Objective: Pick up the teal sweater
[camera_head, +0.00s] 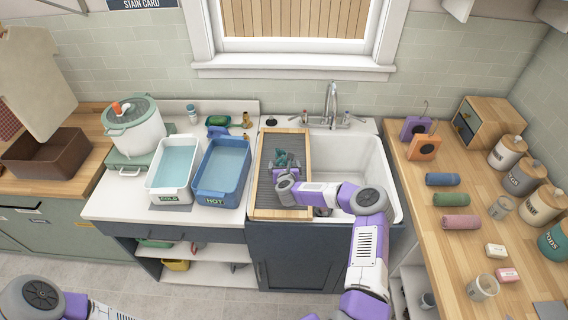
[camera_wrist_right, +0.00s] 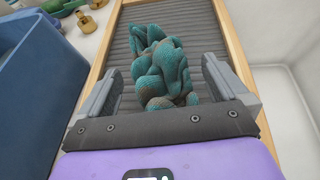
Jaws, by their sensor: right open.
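The teal sweater (camera_head: 286,160) lies crumpled on the ridged washboard (camera_head: 265,190) over the left part of the sink. It has brown patches, which show in the right wrist view (camera_wrist_right: 160,70). My right gripper (camera_head: 283,172) is at the sweater's near side. In the right wrist view its two fingers (camera_wrist_right: 163,85) stand wide apart, one on each side of the sweater's near end, with gaps to the cloth. It is open and holds nothing. My left arm shows only in part at the lower left corner, and its gripper cannot be made out.
A white basin marked COLD (camera_head: 157,197) and a blue basin marked HOT (camera_head: 205,199) hold water left of the washboard. The sink basin (camera_head: 372,160) is right of it. The faucet (camera_head: 331,105) stands behind. Rolled towels (camera_head: 451,199) and jars line the right counter.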

